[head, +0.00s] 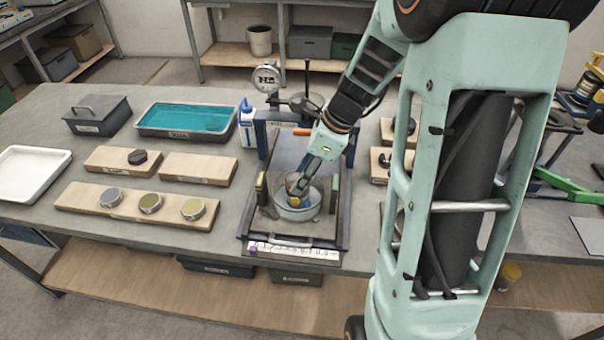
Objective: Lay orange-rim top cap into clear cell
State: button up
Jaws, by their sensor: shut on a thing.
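The clear cell (298,213) is a round, see-through dish on the dark press bed in the middle of the bench. My gripper (298,188) points down into its mouth and is shut. A small orange-brown edge of the orange-rim top cap (291,181) shows at the fingers. The fingers and cell wall hide most of the cap, so its tilt and any contact with the cell cannot be told. Blue and yellow bits show low inside the cell.
The press frame (262,140) and a dial gauge (267,78) stand around and behind the cell. To the left are a wooden board (75,196) with three round tins, two smaller boards, a teal-filled tray (150,120) and a white tray (8,190). Bench space is clear at front left.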

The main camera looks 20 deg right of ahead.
jog(key=shift+f, duration=0.15)
dwell(0.6)
jog(key=o, duration=1.5)
